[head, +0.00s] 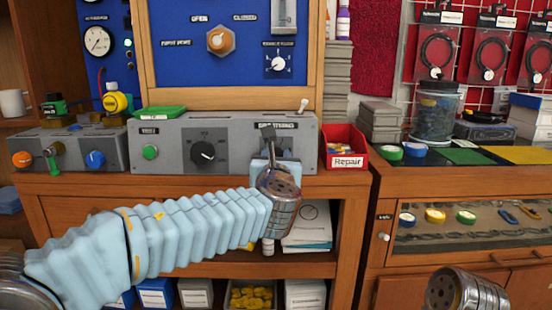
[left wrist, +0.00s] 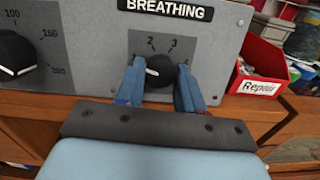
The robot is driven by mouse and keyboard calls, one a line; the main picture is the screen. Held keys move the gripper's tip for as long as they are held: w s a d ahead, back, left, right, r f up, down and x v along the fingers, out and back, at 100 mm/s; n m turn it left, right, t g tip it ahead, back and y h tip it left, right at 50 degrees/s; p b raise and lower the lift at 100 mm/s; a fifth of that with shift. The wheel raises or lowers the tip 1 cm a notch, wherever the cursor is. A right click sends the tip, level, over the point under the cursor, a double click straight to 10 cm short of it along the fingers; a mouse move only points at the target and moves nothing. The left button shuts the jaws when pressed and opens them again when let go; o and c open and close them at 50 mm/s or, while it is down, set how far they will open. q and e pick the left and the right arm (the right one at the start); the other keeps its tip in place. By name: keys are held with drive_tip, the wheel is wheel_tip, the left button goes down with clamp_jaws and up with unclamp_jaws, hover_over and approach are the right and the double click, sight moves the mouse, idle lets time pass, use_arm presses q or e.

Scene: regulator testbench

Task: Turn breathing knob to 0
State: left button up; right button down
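The breathing knob (left wrist: 160,70) is a round black dial with a white mark, under the BREATHING label on the grey bench unit. Its mark points left, toward the low end of the scale; the exact number is hidden by a finger. My left gripper (left wrist: 161,75) has one blue finger on each side of the knob, with no clear gap seen between fingers and knob. In the head view my left wrist and gripper (head: 270,165) cover most of this knob. My right gripper is not seen; only a metal part of my right arm shows at the lower right.
A larger black dial (head: 203,152) and a green button (head: 149,151) are on the same grey unit (head: 177,128). A red Repair bin (head: 345,147) stands close to its right. A green tray (head: 160,112) lies on top.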

use_arm(q)
drive_tip(key=c, duration=0.4)
drive_tip(key=shift+d+n+g+y+b, duration=0.15)
drive_tip(key=shift+n+y+b, duration=0.3)
drive_tip(key=shift+n+b, duration=1)
drive_tip(key=shift+n+g+y+b, duration=0.1)
drive_tip(key=shift+n+y+b, duration=0.35)
drive_tip(key=shift+n, duration=1.9)
drive_tip(key=shift+d+n+g+y+b, duration=0.15)
drive_tip(key=shift+n+y+b, duration=0.55)
drive_tip(key=shift+n, duration=1.2)
drive_tip(key=o, duration=1.1)
drive_tip(key=shift+a+r, duration=0.1)
drive_tip(key=shift+c, duration=0.2)
